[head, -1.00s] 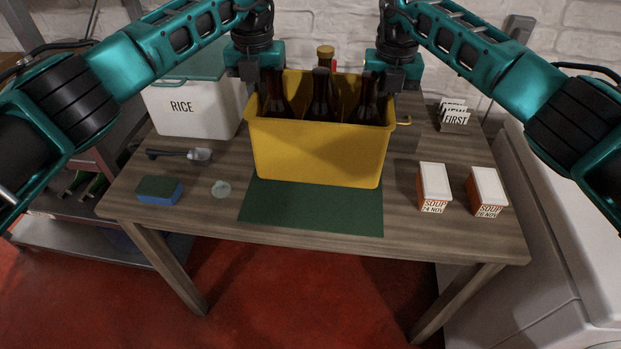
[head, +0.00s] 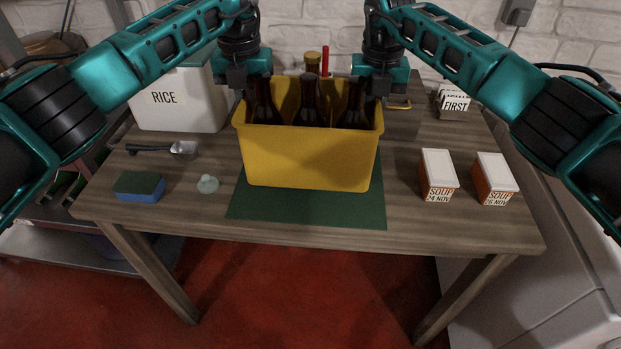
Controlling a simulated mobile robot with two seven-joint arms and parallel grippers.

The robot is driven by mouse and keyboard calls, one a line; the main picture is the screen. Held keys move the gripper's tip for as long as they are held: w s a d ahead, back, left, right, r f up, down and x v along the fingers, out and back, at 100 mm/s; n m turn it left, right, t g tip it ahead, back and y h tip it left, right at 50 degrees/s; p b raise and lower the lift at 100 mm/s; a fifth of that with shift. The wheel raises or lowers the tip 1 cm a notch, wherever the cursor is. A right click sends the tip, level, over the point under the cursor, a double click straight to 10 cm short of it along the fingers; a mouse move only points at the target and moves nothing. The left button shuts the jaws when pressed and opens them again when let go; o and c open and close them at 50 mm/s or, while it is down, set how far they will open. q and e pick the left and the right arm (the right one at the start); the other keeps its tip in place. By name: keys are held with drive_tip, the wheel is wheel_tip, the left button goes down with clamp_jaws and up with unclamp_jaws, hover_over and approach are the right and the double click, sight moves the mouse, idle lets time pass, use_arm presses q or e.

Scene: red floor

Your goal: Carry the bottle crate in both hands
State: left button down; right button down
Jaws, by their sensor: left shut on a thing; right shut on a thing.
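The yellow bottle crate (head: 305,158) is upright over the green mat (head: 300,208) in the middle of the table, with several dark bottles (head: 309,100) standing in it. Whether its base touches the mat or hangs just above it is hard to tell. My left gripper (head: 238,86) is shut at the crate's left end, near the rim. My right gripper (head: 380,88) is shut at its right end. The fingertips are mostly hidden behind the rim and the bottles.
A white rice bin (head: 178,100) stands back left. A scoop (head: 165,149), a blue-green sponge (head: 139,188) and a small pale object (head: 208,184) lie left. Two soup cartons (head: 438,176) (head: 494,180) stand right. Cards (head: 454,104) and a bottle with a tan cap (head: 313,60) are behind.

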idle(0.4)
